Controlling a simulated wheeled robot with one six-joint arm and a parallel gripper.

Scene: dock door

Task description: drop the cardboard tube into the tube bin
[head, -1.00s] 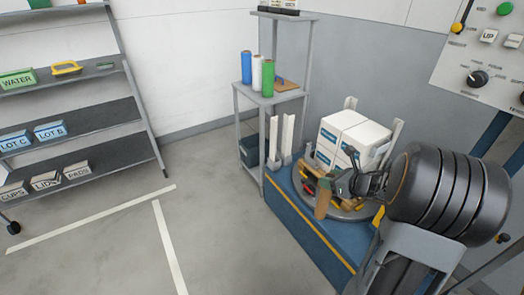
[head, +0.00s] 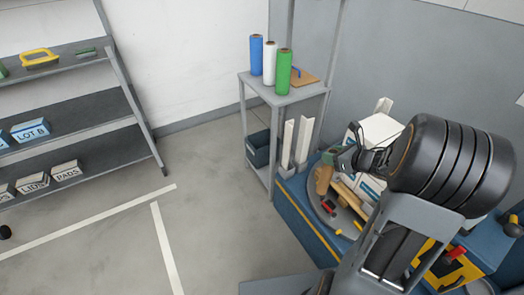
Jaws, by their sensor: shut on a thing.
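My gripper (head: 342,163) is shut on the brown cardboard tube (head: 323,180). The tube hangs roughly upright below and left of the jaws, in front of the round turntable (head: 322,214). Part of the tube's top is covered by the jaws. A dark teal bin (head: 258,150) stands low in the grey shelf unit, left of my gripper and clearly apart from it. It may be the tube bin; no label shows on it, and its inside is mostly hidden.
White upright posts (head: 303,140) stand between the bin and the turntable. Blue, white and green rolls (head: 284,70) stand on the shelf above. White boxes (head: 378,130) and a wooden pallet (head: 350,200) sit on the turntable. The floor (head: 205,200) at left is open.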

